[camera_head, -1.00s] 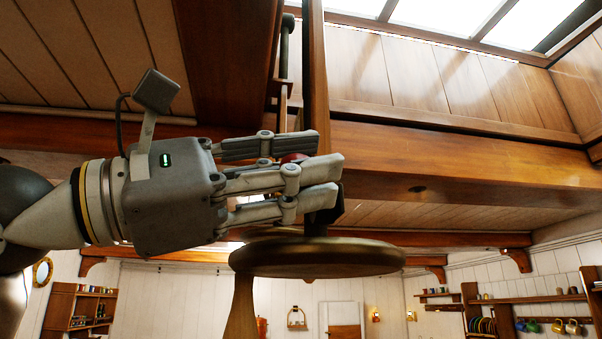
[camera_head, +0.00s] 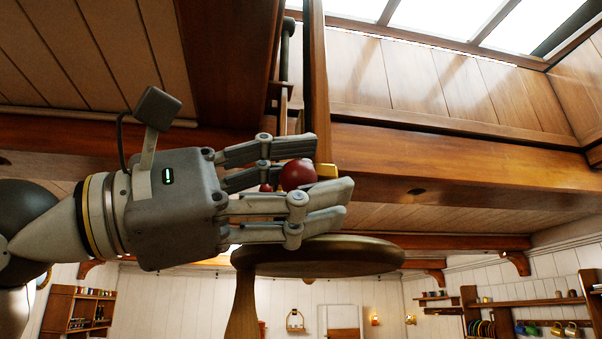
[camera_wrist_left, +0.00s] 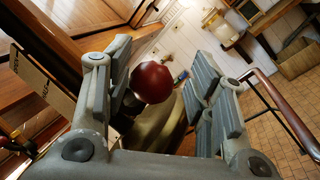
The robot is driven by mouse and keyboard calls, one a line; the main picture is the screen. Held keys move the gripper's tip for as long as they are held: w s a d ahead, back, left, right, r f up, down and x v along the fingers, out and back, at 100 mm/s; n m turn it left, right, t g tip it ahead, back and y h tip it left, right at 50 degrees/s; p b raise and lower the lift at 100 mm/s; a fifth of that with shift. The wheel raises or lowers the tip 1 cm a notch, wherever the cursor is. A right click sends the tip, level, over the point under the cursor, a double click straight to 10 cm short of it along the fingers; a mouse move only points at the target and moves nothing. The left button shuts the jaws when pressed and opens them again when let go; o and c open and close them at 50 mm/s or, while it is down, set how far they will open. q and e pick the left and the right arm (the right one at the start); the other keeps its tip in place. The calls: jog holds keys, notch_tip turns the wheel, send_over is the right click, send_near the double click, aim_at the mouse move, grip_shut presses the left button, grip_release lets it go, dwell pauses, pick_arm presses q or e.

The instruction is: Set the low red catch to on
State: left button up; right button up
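A round red knob (camera_head: 298,174) sits between the fingers of my left gripper (camera_head: 328,168), beside the overhead wooden post. My right gripper is not in view.
A round, dark brass-coloured disc (camera_head: 318,257) is right below the lower fingers. The wooden post (camera_head: 314,75) and a heavy beam (camera_head: 450,165) stand close above and to the right. Shelves (camera_head: 535,302) are far off at the right.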

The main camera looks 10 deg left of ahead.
pick_arm(q)
jog(key=shift+w+a+r, duration=0.15)
jog(key=shift+a, duration=0.1)
jog(key=v, duration=1.1)
jog(key=shift+s+a+f, duration=0.2)
jog(key=shift+a, duration=0.1)
